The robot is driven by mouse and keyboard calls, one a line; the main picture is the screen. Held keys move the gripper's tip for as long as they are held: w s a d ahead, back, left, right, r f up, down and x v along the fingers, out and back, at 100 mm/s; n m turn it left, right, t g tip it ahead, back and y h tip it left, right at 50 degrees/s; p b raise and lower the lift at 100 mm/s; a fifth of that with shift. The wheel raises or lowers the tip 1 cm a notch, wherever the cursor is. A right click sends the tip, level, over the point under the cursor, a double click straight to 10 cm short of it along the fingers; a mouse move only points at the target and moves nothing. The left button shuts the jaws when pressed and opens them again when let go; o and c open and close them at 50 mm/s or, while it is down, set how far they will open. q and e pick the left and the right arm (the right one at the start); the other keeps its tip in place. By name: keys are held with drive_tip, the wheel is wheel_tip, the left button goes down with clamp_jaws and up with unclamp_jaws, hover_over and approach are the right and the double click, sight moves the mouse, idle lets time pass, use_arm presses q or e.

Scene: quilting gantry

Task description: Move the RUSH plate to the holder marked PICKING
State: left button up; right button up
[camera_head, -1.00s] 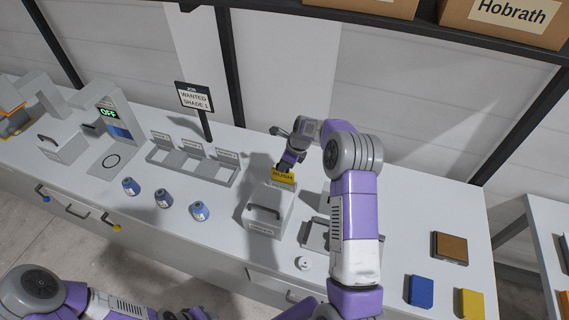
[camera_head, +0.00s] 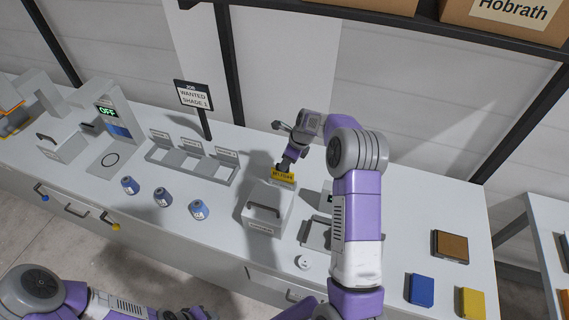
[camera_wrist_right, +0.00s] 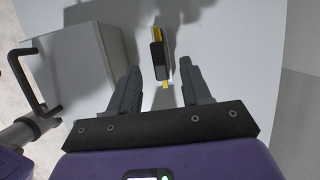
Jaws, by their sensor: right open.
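The yellow plate (camera_head: 284,179) with dark lettering, too small to read surely, stands upright behind a grey handled box in the head view. In the right wrist view the thin yellow and black plate (camera_wrist_right: 158,52) shows edge-on ahead of my fingers, roughly between them. My right gripper (camera_head: 287,168) is at the plate's top; its open fingers in the wrist view (camera_wrist_right: 158,88) have a gap on each side of the plate. Whether they touch it I cannot tell. I cannot make out a PICKING mark. My left arm is at the bottom left, its gripper out of view.
The grey handled box (camera_head: 267,205) stands just in front of the plate and shows at left in the wrist view (camera_wrist_right: 75,75). Several blue pots, a grey three-part rack (camera_head: 193,167) and a sign (camera_head: 194,97) lie left. Brown, blue and yellow blocks lie right.

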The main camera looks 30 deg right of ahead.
drive_tip(key=v, duration=0.5)
drive_tip(key=shift+f, duration=0.15)
idle(0.5)
